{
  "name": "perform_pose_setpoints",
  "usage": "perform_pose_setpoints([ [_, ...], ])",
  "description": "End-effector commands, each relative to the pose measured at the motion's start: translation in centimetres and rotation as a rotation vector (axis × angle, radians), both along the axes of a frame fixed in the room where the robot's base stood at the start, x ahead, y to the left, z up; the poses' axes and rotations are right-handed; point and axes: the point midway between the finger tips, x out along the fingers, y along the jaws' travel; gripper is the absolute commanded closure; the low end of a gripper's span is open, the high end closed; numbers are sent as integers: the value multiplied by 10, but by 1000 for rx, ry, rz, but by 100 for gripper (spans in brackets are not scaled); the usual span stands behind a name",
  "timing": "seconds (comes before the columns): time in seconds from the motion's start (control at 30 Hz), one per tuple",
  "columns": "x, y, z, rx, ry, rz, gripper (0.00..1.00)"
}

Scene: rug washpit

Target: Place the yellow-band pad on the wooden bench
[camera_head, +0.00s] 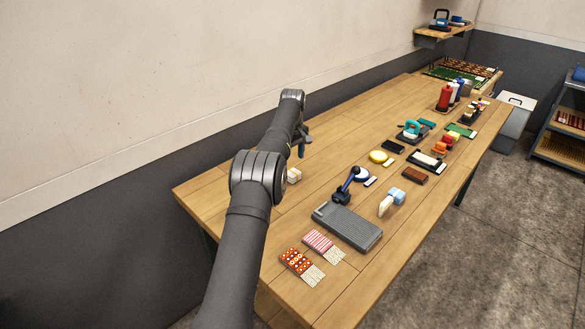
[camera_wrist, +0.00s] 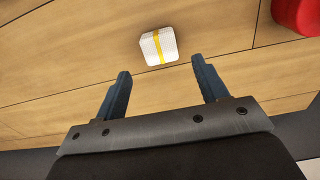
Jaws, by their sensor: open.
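The yellow-band pad (camera_wrist: 159,46) is a small white block with a yellow stripe, lying on the wooden surface in the wrist view. A small pale block (camera_head: 294,175) lies beside my arm in the head view; I cannot tell its band there. The wooden bench (camera_head: 345,125) is the long plank-topped table. My gripper (camera_wrist: 160,70) is open and empty, its two blue fingers apart, with the pad just beyond the fingertips and roughly centred between them. In the head view my gripper (camera_head: 303,143) hangs over the left part of the bench, partly hidden by my arm.
A red object (camera_wrist: 297,14) is cut off at the wrist view's top right corner. A grey ribbed tray (camera_head: 347,227), patterned swatches (camera_head: 296,262), a yellow round item (camera_head: 378,157) and red bottle (camera_head: 445,98) stand on the bench. The wall-side strip is mostly clear.

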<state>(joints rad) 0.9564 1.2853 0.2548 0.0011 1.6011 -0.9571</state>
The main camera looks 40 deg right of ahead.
Motion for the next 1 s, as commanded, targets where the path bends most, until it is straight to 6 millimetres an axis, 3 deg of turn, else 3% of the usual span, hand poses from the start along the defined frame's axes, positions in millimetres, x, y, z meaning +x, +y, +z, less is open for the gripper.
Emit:
perform_pose_setpoints([
  [0.17, 0, -1, 39, -3, -2, 0, 34],
  [0.37, 0, 0, 55, -1, -1, 0, 34],
  [0.8, 0, 0, 58, 0, 0, 0, 34],
  [1.0, 0, 0, 48, 2, 2, 0, 34],
])
